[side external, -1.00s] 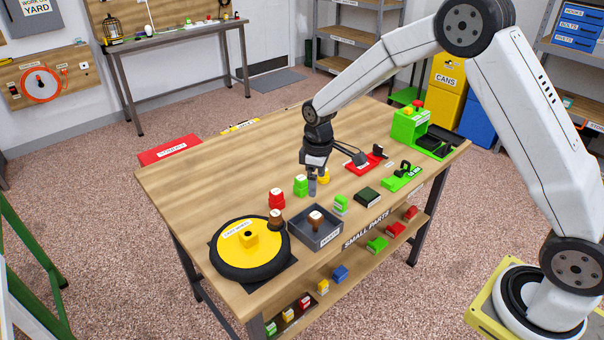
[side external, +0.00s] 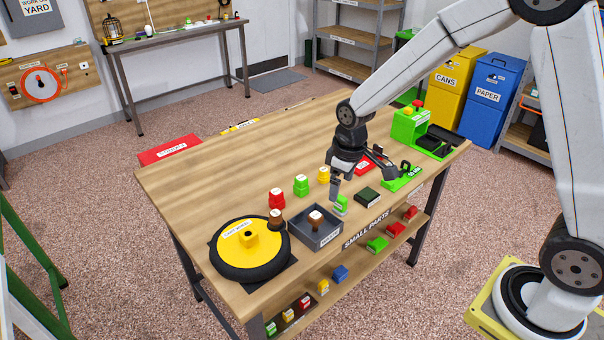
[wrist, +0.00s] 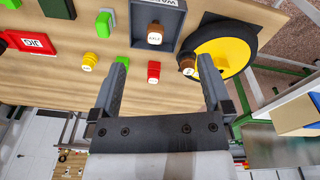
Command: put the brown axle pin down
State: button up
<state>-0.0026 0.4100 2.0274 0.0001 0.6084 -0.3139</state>
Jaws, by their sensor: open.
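Two brown pegs with pale labelled tops are in view, and I cannot read which is the axle pin. One brown peg (side external: 315,217) stands upright in the grey tray (side external: 330,236); it also shows in the wrist view (wrist: 155,34). The other brown peg (side external: 276,220) is at the right edge of the yellow-hubbed wheel (side external: 262,262), and in the wrist view (wrist: 187,64) it overlaps the rim. Whether it rests on the wheel or beside it is unclear. My gripper (side external: 336,192) is open and empty, above the table behind the tray, apart from both pegs.
Red (side external: 277,198), green (side external: 301,185) and yellow (side external: 323,175) pieces stand in a row behind the tray. A small green piece (side external: 341,205), a dark green box (side external: 367,197) and a green holder (side external: 402,178) lie to the right. The table's back left is clear.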

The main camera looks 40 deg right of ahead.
jog(key=s+r+m+t, duration=0.1)
jog(key=s+m, duration=0.2)
jog(key=s, duration=1)
jog(key=shift+s+r+m, duration=0.15)
jog(key=shift+m, duration=0.15)
